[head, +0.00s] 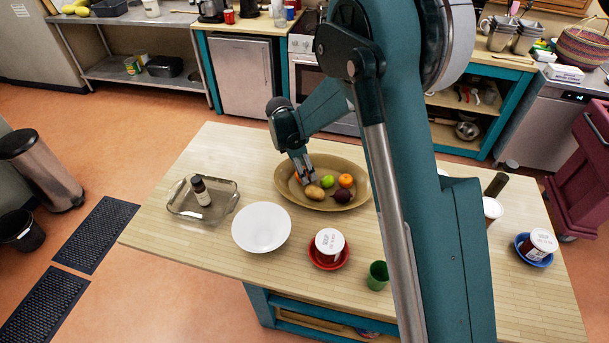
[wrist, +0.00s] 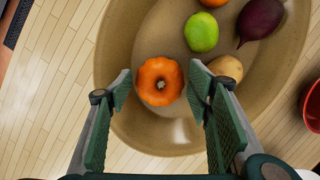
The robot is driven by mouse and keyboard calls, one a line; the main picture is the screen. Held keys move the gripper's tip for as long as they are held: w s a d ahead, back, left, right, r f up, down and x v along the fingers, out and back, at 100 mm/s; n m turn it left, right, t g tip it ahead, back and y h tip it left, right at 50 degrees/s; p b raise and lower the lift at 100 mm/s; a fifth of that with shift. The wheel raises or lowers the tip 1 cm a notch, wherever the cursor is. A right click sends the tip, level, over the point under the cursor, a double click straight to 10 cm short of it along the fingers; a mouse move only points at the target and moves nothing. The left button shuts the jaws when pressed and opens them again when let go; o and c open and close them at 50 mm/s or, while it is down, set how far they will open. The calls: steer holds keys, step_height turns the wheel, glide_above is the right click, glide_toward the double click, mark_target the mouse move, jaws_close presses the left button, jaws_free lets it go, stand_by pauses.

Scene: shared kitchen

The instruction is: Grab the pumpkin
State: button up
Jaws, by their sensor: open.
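The pumpkin (wrist: 160,81) is small, round and orange with a dark stem hollow. It lies in a wide tan oval bowl (wrist: 120,40) and faces up toward the wrist camera. My gripper (wrist: 160,92) is open, with one green-padded finger to the left of the pumpkin and one to its right. Whether the pads touch it I cannot tell. In the head view my gripper (head: 303,173) points down into the left part of the bowl (head: 325,205). The pumpkin is hidden there behind my gripper.
A potato (wrist: 227,68) lies close to the right finger. A lime (wrist: 203,32) and a beet (wrist: 260,22) lie farther off, with an orange (head: 346,180) beyond.

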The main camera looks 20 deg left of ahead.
steer(key=shift+f, duration=0.25)
steer(key=shift+c, duration=0.2)
steer(key=c, duration=0.6)
steer(key=shift+o, duration=0.2)
steer(key=shift+r+b, duration=0.3)
steer(key=shift+r, duration=4.7)
